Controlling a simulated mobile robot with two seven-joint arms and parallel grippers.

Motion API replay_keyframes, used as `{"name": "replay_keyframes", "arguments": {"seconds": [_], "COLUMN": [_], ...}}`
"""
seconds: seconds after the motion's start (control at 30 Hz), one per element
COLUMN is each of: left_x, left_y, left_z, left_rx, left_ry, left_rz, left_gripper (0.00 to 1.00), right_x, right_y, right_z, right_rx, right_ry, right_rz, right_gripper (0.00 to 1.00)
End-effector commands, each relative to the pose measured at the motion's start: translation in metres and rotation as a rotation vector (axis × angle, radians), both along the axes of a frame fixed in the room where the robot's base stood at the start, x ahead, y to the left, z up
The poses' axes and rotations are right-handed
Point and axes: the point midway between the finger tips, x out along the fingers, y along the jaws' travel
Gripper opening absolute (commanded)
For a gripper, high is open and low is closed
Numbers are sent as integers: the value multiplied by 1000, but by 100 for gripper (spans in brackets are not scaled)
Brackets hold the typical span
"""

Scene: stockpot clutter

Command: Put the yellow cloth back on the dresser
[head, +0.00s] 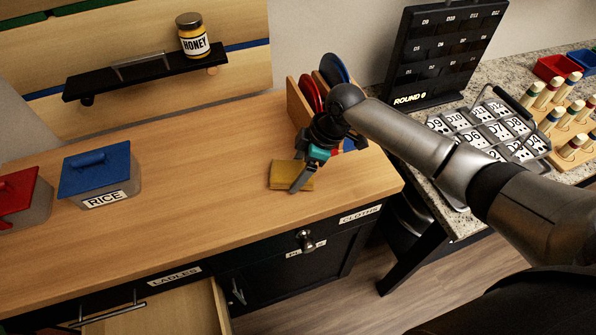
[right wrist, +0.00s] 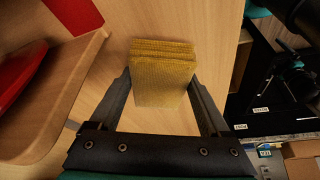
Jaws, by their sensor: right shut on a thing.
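The yellow cloth (head: 282,175) is a folded, layered pad at the right end of the wooden dresser top (head: 190,195), near its front edge. My right gripper (head: 302,172) points down over it and is shut on it. In the right wrist view the cloth (right wrist: 163,80) sits between the two fingers, with its folded layers toward the far side. I cannot tell whether the cloth rests on the wood or is just above it. My left gripper is not in view.
A wooden rack with red and blue plates (head: 312,92) stands right behind my right gripper. A blue-lidded rice box (head: 95,170) and a red-lidded box (head: 18,190) stand at left. The ladles drawer (head: 165,312) is open below. The middle of the top is clear.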

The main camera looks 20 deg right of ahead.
Motion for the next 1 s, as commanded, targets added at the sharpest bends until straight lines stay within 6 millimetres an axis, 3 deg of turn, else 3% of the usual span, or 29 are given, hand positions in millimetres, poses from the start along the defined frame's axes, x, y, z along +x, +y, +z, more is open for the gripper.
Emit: {"name": "replay_keyframes", "arguments": {"seconds": [0.4,0.43,0.6,0.87,1.0], "left_x": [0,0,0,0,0], "left_y": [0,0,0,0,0], "left_z": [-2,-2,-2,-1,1], "left_rx": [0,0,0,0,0], "left_ry": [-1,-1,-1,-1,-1], "left_rz": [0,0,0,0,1], "left_gripper": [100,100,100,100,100], "right_x": [0,0,0,0,-1], "right_y": [0,0,0,0,-5], "right_z": [-10,-11,-10,-8,5], "right_rx": [0,0,0,0,0], "right_ry": [-2,-1,-1,-1,-4], "right_rz": [1,1,1,1,-1], "right_gripper": [28,82,100,100,100]}}
